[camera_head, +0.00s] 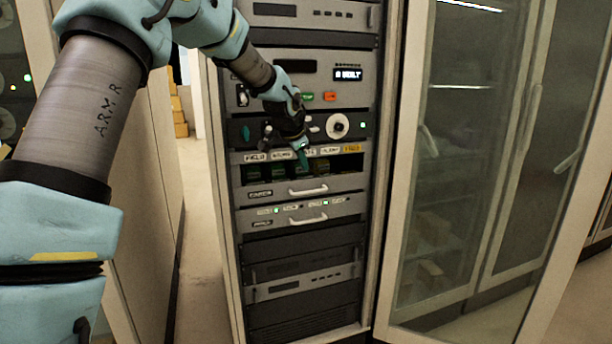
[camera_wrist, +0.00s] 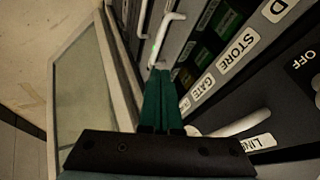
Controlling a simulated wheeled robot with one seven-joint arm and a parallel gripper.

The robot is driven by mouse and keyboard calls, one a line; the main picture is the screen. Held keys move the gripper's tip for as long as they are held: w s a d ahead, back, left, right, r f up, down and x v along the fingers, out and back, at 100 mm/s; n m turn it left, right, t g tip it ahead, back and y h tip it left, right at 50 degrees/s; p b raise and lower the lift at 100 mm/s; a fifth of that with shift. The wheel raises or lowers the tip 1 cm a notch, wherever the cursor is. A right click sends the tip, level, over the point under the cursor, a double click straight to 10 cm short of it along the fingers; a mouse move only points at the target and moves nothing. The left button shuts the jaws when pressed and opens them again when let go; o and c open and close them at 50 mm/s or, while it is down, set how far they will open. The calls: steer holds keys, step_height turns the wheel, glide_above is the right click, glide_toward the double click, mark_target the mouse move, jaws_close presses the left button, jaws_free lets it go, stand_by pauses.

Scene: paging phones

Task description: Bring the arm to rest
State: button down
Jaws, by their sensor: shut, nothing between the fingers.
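My gripper (camera_head: 301,150) is in front of the equipment rack (camera_head: 310,232), at the height of a row of labelled slots. In the wrist view its two green fingers (camera_wrist: 166,88) are together with nothing between them. Labels reading "STORE" (camera_wrist: 238,50) and "GATE" (camera_wrist: 203,87) lie just beyond and to the right of the fingertips. Whether the fingertips touch the panel, I cannot tell. My arm reaches in from the upper left in the head view and hides part of the upper panels.
A glass cabinet door (camera_head: 455,180) stands to the right of the rack. Drawer handles (camera_head: 308,189) stick out below the slots. A display (camera_head: 347,74) is lit on an upper panel. A narrow strip of bare floor (camera_head: 203,250) runs left of the rack, with boxes (camera_head: 180,115) behind.

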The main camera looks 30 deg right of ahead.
steer(key=s+a+f+n+y, duration=0.1)
steer(key=s+a+n, duration=0.1)
steer(key=a, duration=0.6)
steer(key=s+a+f+n+g+y, duration=0.1)
steer(key=a+f+n, duration=0.15)
steer(key=a, duration=0.55)
steer(key=s+a+f+n+y, duration=0.1)
steer(key=s+a+n, duration=0.15)
steer(key=a, duration=0.55)
steer(key=s+a+f+n+g+y, duration=0.1)
steer(key=s+a+f+n, duration=0.1)
steer(key=s+a+n, duration=0.3)
steer(key=s+a+f+n+g+y, duration=0.1)
steer(key=s+a+f+n, duration=0.2)
steer(key=s+a, duration=0.9)
steer(key=shift+a+n+g, duration=0.3)
steer(key=shift+a+n, duration=0.7)
steer(key=shift+a, duration=0.1)
